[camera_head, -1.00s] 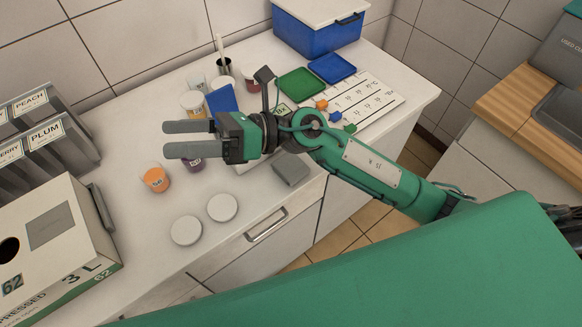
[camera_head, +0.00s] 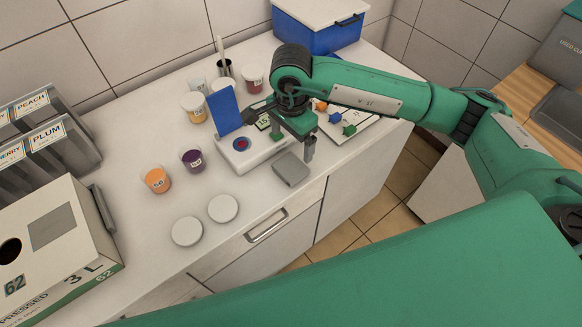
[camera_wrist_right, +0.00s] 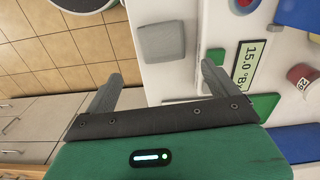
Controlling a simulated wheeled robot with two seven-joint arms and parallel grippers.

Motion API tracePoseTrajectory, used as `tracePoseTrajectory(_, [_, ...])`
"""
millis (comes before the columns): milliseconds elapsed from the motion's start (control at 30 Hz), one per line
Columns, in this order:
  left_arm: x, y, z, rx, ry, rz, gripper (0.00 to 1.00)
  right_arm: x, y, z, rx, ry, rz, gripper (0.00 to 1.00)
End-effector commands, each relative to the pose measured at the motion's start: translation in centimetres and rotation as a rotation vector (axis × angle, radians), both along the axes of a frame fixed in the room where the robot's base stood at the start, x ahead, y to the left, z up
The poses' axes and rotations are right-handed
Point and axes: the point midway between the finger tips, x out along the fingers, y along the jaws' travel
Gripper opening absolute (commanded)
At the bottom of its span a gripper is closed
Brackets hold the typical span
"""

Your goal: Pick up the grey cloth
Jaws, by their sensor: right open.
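The grey cloth (camera_head: 291,169) is a small folded square lying flat near the front edge of the white counter, beside a white meter (camera_head: 246,154). In the right wrist view the cloth (camera_wrist_right: 161,42) lies beyond the fingertips, in line with the gap between them. My right gripper (camera_head: 292,145) is open and empty, pointing down just behind and above the cloth. It also shows in the right wrist view (camera_wrist_right: 160,82), its fingers spread apart and not touching the cloth. My left gripper is out of view.
An orange cup (camera_head: 157,180) and a purple cup (camera_head: 193,160) stand left of the meter. Two white lids (camera_head: 205,219) lie near the front edge. A blue box (camera_head: 318,28) stands at the back. A drawer handle (camera_head: 267,225) sticks out below the counter.

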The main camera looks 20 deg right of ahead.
Motion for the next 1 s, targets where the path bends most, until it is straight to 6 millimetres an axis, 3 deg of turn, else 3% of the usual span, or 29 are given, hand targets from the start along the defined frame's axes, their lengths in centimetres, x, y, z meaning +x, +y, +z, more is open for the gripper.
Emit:
tracePoseTrajectory(300, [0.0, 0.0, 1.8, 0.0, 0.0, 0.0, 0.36, -0.1, 0.1, -5.5, 0.003, 0.005, -0.001, 0.91])
tracePoseTrajectory(467, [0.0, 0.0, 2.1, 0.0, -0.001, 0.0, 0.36, -0.1, 0.0, -6.4, 0.002, 0.004, 0.0, 0.91])
tracePoseTrajectory(733, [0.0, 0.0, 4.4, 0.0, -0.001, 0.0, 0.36, 0.0, 0.1, -9.3, 0.004, 0.006, -0.002, 0.91])
tracePoseTrajectory(1000, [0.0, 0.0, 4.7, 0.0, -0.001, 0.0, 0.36, 0.1, 0.0, -11.5, 0.004, 0.002, -0.001, 0.91])
